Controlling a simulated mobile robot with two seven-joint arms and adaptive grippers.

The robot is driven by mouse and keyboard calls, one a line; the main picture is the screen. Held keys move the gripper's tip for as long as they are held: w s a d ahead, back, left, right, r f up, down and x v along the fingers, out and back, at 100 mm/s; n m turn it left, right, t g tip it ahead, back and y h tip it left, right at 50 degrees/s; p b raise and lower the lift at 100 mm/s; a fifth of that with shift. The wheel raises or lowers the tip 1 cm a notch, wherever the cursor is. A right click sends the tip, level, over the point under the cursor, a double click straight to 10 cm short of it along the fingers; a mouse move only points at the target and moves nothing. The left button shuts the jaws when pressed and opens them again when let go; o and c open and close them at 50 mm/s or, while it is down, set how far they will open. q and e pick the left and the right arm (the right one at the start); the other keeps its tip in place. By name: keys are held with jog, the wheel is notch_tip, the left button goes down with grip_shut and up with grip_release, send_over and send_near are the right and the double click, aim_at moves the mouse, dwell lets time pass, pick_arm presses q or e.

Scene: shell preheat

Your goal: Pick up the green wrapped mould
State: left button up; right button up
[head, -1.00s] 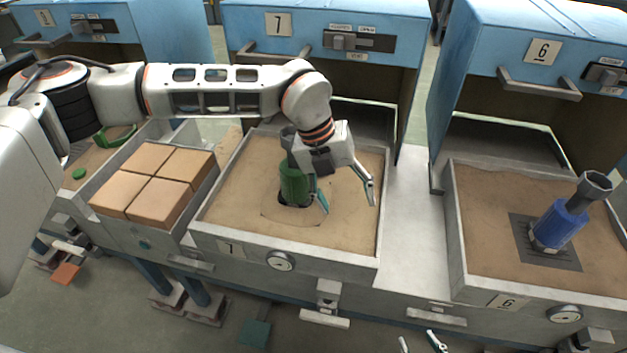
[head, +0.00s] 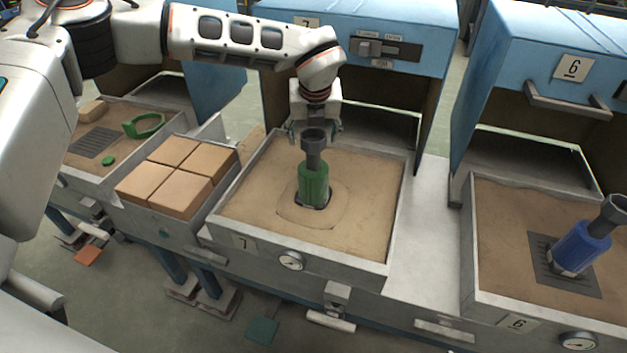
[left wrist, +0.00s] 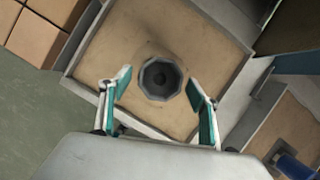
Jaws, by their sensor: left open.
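The green wrapped mould (head: 314,186) stands upright in a dark opening in the sand of tray 7, with a dark grey funnel-shaped top (head: 314,146). In the left wrist view the funnel top (left wrist: 160,78) is seen from above, between and ahead of the open fingers. My left gripper (head: 315,130) is open, just behind and above the mould in the head view. Its fingers (left wrist: 158,92) have teal pads and hold nothing. Whether they touch the mould cannot be told, but gaps show on both sides in the wrist view. My right gripper is not in view.
Sand tray 7 (head: 392,215) has a raised grey rim. Several tan blocks (head: 178,176) fill the bin to its left. A blue wrapped mould (head: 580,247) stands in tray 6 at right. Blue hood 7 (head: 425,50) stands behind.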

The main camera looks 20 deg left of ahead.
pick_arm(q)
jog(key=shift+x, duration=1.15)
jog(key=shift+r, duration=0.1)
grip_shut()
jog(key=shift+w, duration=0.1)
